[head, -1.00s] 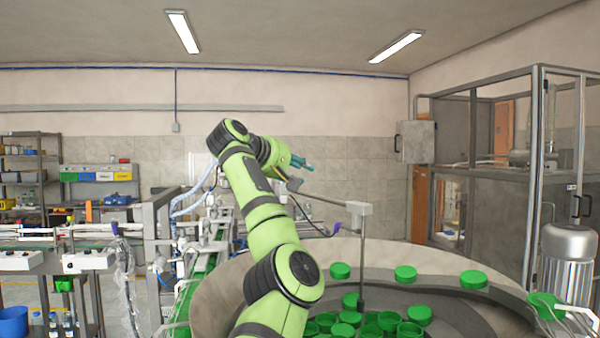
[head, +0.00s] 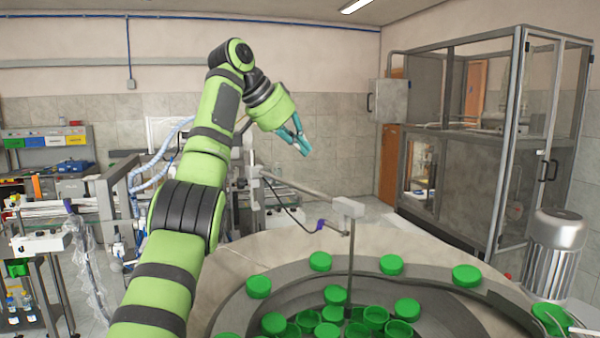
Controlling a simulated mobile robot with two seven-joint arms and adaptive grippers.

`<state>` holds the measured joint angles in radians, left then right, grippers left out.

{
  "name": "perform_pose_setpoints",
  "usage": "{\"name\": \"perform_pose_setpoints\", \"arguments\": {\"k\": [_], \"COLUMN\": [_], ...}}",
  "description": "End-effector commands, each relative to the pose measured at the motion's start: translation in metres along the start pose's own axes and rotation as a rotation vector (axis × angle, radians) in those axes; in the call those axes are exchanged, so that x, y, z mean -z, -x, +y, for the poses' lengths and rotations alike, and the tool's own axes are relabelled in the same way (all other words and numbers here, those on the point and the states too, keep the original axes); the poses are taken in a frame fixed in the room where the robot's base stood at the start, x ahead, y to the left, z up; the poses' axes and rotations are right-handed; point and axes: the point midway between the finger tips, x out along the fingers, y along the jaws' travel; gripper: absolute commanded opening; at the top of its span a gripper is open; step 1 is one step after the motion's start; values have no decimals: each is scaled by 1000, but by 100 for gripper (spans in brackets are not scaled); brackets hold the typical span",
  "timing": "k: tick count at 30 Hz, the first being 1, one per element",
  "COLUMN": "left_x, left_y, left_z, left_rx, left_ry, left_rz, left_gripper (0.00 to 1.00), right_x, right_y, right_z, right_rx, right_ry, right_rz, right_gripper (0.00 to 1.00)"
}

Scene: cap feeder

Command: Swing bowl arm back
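The bowl arm is a thin grey bar (head: 300,187) reaching right from a post behind the bowl to a grey block (head: 348,207). A thin rod hangs from the block into the round feeder bowl (head: 260,328). A purple piece with a dark cable (head: 320,226) hangs by the bar. My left gripper (head: 307,153) is above the bar, its teal fingers pointing down and right. It appears apart from the bar and holds nothing I can see. Its fingertips look close together, but the angle hides any gap. My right gripper is out of view.
Green caps (head: 375,317) lie in the bowl and on its rim track (head: 391,265). A glazed metal cabinet (head: 470,160) stands at the right behind a ribbed motor (head: 557,250). Conveyor equipment and a shelf of bins (head: 45,140) are at the left.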

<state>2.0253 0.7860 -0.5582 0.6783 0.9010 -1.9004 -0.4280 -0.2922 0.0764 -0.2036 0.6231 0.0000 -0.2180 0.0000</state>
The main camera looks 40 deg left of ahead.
Motion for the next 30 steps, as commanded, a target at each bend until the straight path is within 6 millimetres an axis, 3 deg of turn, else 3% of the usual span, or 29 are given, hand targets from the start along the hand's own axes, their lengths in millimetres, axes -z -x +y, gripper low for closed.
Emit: {"name": "perform_pose_setpoints", "arguments": {"k": [6, 14, 21, 30], "left_x": [-1, -2, -24, -35], "left_y": [-42, -93, -77, -71], "left_z": [-1, -2, -2, -1], "left_rx": [2, 3, 5, 2], "left_ry": [3, 5, 5, 5], "left_rz": [-6, -2, 2, 0], "left_gripper": [0, 0, 0, 0], "right_x": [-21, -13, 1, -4], "right_y": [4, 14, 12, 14], "right_z": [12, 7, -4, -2], "right_rx": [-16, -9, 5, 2], "right_ry": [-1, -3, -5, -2], "right_rz": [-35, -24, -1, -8], "right_gripper": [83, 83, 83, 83]}}
